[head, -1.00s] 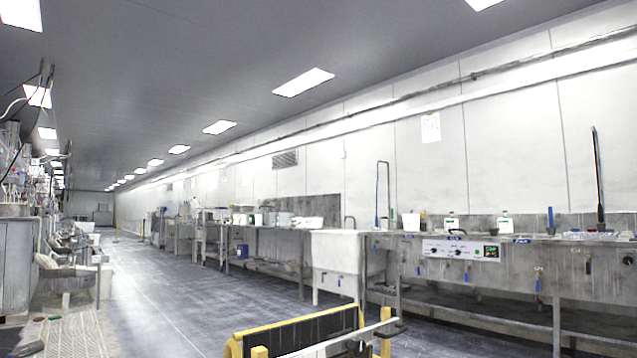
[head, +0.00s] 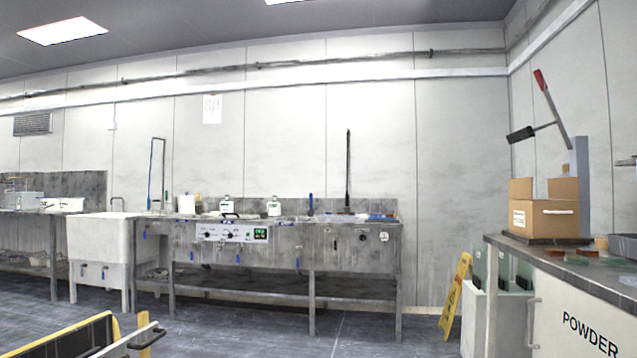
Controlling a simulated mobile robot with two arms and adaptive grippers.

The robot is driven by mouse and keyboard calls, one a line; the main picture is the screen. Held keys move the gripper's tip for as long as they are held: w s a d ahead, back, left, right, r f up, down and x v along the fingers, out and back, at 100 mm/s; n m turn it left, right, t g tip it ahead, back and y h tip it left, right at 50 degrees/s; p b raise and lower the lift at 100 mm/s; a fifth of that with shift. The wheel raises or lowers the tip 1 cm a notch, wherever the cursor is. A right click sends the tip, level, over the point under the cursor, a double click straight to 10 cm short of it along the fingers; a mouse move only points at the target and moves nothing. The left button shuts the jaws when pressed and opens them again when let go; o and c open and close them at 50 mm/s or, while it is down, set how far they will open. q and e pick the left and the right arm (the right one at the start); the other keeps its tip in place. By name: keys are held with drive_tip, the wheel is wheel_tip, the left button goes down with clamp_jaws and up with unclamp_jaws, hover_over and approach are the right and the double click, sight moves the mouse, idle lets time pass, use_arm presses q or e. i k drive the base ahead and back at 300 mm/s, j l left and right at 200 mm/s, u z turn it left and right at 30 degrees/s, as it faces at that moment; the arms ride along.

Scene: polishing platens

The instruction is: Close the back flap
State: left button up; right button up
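An open cardboard box (head: 534,219) stands on the counter (head: 600,277) at the right of the head view. A raised cardboard panel shows at its left and another at its back right; I cannot tell which is the back flap. A white label is on its front left and a pale strip on its front side. Neither of my grippers is in view.
A press-like lever with a red handle (head: 540,80) rises behind the box. A yellow floor sign (head: 455,296) leans near the cabinet marked POWDER. A steel sink bench (head: 280,244) lines the wall. A yellow-framed cart (head: 80,340) is at the lower left. Floor between is clear.

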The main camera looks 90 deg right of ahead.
sight(563, 188)
drive_tip(key=z, duration=2.05)
drive_tip(key=i+l+z, duration=0.15)
drive_tip(key=z, duration=1.8)
